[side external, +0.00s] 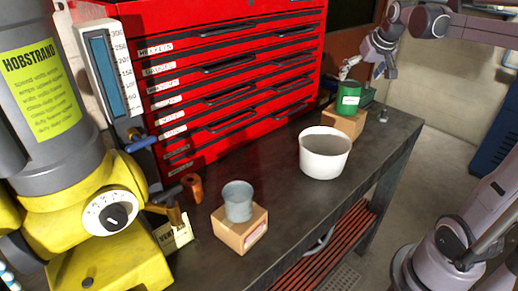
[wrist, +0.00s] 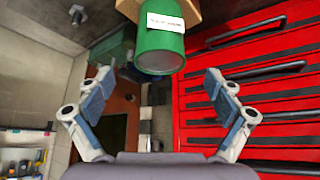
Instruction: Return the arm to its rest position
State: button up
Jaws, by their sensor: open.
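My gripper (side external: 368,70) is at the far right end of the bench in the side view, just above and behind a green can (side external: 348,98) with a white label. The can stands upright on a cardboard box (side external: 343,124). In the wrist view my gripper (wrist: 158,76) has its two fingers spread wide with nothing held between them. The green can (wrist: 160,45) shows at the top middle of that view, past the fingertips and apart from both. Part of the cardboard box (wrist: 195,10) shows behind it.
A white bucket (side external: 324,162) stands mid-bench. A grey can (side external: 238,205) sits on a cardboard box (side external: 240,238) nearer the camera. A red tool chest (side external: 225,80) lines the bench's back, also close in the wrist view (wrist: 245,100). Yellow machine (side external: 95,215) at left.

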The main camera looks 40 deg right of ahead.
aim_at(349, 82)
jog(key=x, duration=0.8)
jog(key=shift+w, duration=0.1)
notch_tip(349, 82, up, 4)
jog(key=shift+r, duration=0.1)
jog(key=s+d+r, duration=0.5)
jog(key=s+r, duration=0.2)
jog(key=s, duration=0.4)
jog(key=w+a+f+n+y, duration=0.1)
jog(key=w+a, duration=0.3)
jog(key=a, duration=0.7)
jog(key=w+a+f+n+y, duration=0.1)
jog(key=w+a+f+n, duration=0.3)
jog(key=a, duration=0.7)
jog(key=w+a+f+n+t+y, duration=0.1)
jog(key=w+a+f+n+y, duration=0.1)
jog(key=w+a, duration=0.4)
jog(key=a+f, duration=0.1)
jog(key=a, duration=0.4)
jog(key=shift+a+f, duration=0.2)
jog(key=shift+f, duration=0.05)
